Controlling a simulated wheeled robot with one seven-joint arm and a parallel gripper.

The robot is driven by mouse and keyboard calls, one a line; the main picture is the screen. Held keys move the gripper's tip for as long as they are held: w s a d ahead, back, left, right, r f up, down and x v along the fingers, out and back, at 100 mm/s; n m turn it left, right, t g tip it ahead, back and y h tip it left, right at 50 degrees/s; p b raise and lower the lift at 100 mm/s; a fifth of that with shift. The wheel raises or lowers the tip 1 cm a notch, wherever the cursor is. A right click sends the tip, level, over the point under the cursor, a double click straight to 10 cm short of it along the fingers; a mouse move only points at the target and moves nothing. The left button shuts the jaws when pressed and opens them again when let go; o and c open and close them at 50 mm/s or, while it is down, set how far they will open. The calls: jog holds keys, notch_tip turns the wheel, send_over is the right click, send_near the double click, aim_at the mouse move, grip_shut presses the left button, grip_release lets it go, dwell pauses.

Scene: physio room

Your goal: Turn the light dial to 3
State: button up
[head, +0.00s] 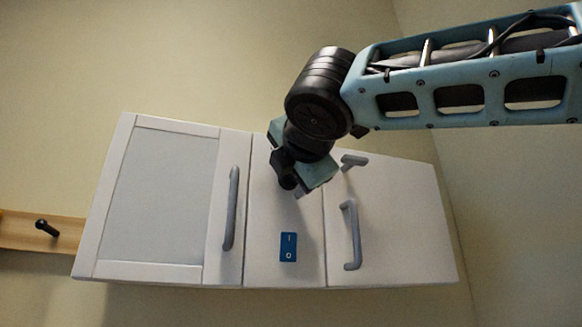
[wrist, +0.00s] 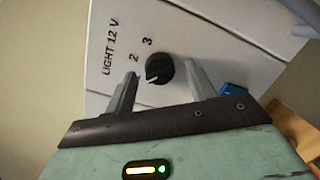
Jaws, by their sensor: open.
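The light dial (wrist: 159,69) is a round black knob on a white panel marked "LIGHT 12 V". The numbers 2 and 3 are printed beside it, and other marks are hidden behind my gripper. A small pale mark shows on the knob's lower left side; I cannot tell for sure which number it points to. My gripper (wrist: 162,72) is open, with one grey finger on each side of the knob in the picture. I cannot tell whether the fingers touch it. In the head view my gripper (head: 300,188) is in front of the cabinet's middle panel and hides the dial.
The white wall cabinet (head: 265,272) has a blue rocker switch (head: 288,247) below my gripper. A left door handle (head: 231,208), a right door handle (head: 352,235) and a small grey lever-like handle (head: 353,161) stick out nearby. A wooden peg rail (head: 20,231) is at far left.

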jog(key=shift+w, duration=0.1)
jog(key=c, duration=1)
jog(key=shift+o, duration=0.2)
jog(key=shift+m, duration=0.3)
jog(key=m+b, duration=0.1)
jog(key=m, duration=0.4)
jog(key=m+g+y+b, duration=0.1)
jog(key=m, duration=0.4)
jog(key=m+b, duration=0.2)
jog(key=m, duration=0.3)
jog(key=shift+d+r+m+g+y, duration=0.25)
jog(key=shift+r+m+g+y, duration=0.05)
jog(key=shift+m+g+y, duration=0.1)
